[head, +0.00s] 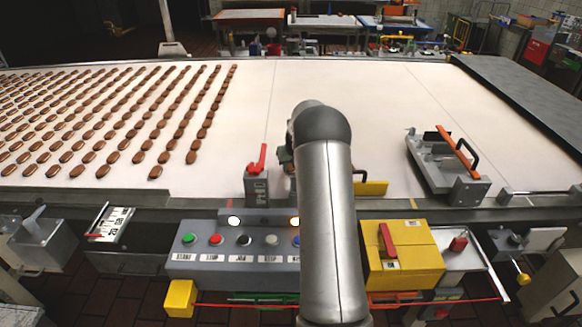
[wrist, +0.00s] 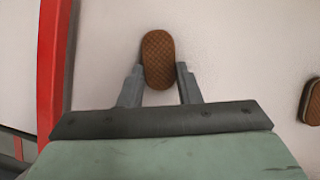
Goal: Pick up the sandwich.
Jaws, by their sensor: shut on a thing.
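In the wrist view a brown oval sandwich (wrist: 157,58) with a cross-hatched top lies between the two fingertips of my gripper (wrist: 160,78). The fingers are shut on its near half, one on each side. The white belt surface shows around it.
Another sandwich (wrist: 312,101) lies at the right edge of the wrist view. Rows of sandwiches (head: 110,110) cover the left of the white conveyor (head: 330,80). A red lever (head: 257,160) and a grey clamp fixture (head: 445,165) stand at the near edge. The belt's middle is clear.

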